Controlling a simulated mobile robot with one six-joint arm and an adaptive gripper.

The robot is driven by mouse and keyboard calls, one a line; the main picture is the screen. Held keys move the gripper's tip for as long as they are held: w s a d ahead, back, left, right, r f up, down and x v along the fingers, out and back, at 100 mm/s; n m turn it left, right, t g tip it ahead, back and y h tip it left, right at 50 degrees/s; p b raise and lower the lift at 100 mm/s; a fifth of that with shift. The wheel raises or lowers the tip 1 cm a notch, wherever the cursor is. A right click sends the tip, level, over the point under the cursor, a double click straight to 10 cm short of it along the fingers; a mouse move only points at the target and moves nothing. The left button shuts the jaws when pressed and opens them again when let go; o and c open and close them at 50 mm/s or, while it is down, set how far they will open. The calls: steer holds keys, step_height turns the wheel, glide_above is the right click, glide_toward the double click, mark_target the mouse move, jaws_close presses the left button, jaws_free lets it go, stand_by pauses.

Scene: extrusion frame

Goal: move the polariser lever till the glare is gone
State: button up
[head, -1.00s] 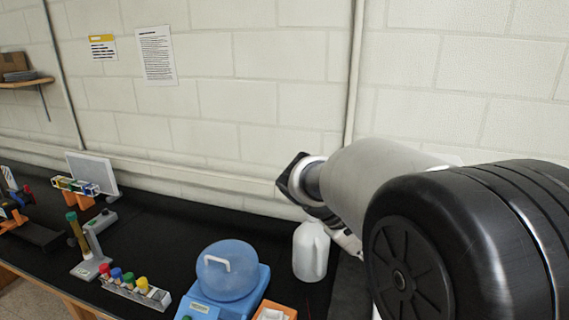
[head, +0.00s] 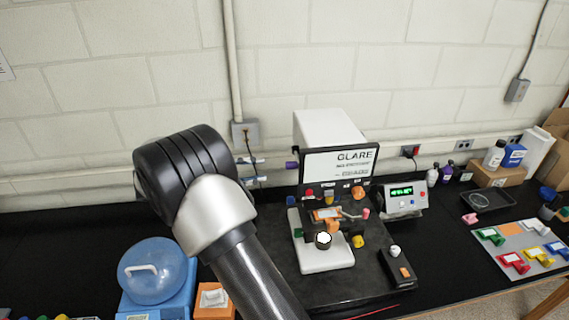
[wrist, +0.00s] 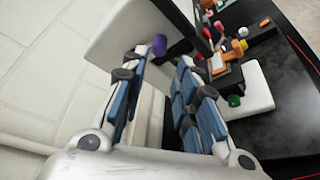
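A white box with a black-framed panel (head: 340,163) reading "GLARE" stands at the back of the bench in the head view. A purple knob (head: 291,165) sticks out at the panel's left edge; it looks like the polariser lever's end, but the lever itself is hard to make out. In the wrist view the purple knob (wrist: 158,46) shows in the gap near my fingertips, with no clear contact. My gripper (wrist: 161,58) is open and empty. In the head view its fingers (head: 253,170) partly show left of the knob, the rest hidden behind my arm.
In front of the panel is a white-based instrument (head: 325,258) with coloured knobs. A small meter with a green display (head: 402,199) stands at its right. A blue domed container (head: 157,270) is at lower left. The wall and a socket (head: 245,131) are close behind my arm.

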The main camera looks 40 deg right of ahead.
steer(key=p+x, duration=0.1)
steer(key=x, duration=0.9)
steer(key=shift+d+p, duration=0.25)
steer(key=shift+p, duration=0.05)
steer(key=shift+s, duration=0.1)
steer(key=shift+c, duration=0.6)
jaws_close()
